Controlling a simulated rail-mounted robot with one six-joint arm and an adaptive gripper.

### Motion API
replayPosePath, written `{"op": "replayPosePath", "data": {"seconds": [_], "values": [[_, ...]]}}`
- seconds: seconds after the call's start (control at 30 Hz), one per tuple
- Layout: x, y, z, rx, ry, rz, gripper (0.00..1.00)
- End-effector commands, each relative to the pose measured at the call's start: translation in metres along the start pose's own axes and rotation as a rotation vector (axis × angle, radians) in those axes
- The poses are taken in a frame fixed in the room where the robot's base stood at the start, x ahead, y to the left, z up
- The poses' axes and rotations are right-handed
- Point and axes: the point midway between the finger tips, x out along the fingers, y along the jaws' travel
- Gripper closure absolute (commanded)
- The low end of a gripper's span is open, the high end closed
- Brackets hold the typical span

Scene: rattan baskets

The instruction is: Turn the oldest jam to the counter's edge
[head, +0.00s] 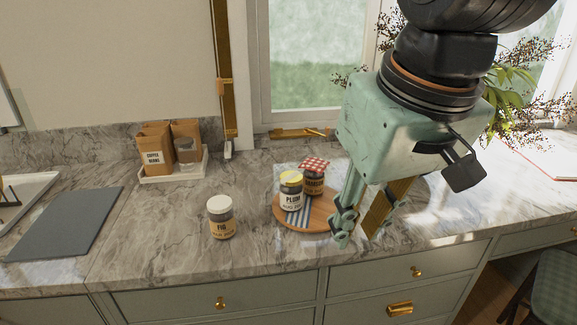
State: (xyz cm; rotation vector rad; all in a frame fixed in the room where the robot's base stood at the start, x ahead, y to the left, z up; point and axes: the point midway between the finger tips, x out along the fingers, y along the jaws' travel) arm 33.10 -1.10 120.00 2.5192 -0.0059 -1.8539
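A round wooden turntable (319,220) with a blue-and-white striped band sits near the counter's front. On it stand a plum jam jar (291,198) with a yellow lid and, behind it to the right, a damson jar (314,184) with a red checked cover, partly hidden by the plum jar. A fig jar (221,222) with a cream lid stands upright on the counter left of the turntable. The small date lines are too small to read. My gripper (355,238) points down at the turntable's right edge, fingers apart, nothing seen between them. Contact with the rim is unclear.
A white tray (175,175) with paper coffee bags stands at the back left. A grey mat (68,222) lies on the left. A window and leafy plant are behind my arm. The marble counter (165,235) is clear left of the fig jar; brass-handled drawers are below.

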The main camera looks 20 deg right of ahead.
Motion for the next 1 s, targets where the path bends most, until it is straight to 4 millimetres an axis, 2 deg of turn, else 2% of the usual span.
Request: {"op": "replayPosePath", "data": {"seconds": [0.03, 0.5, 1.0], "values": [[-0.004, 0.002, -0.011, 0.0, -0.008, 0.001, 0.77], [-0.004, 0.023, -0.093, -0.009, -0.061, 0.009, 0.77], [0.015, 0.053, -0.173, -0.017, -0.117, 0.012, 0.77]]}}
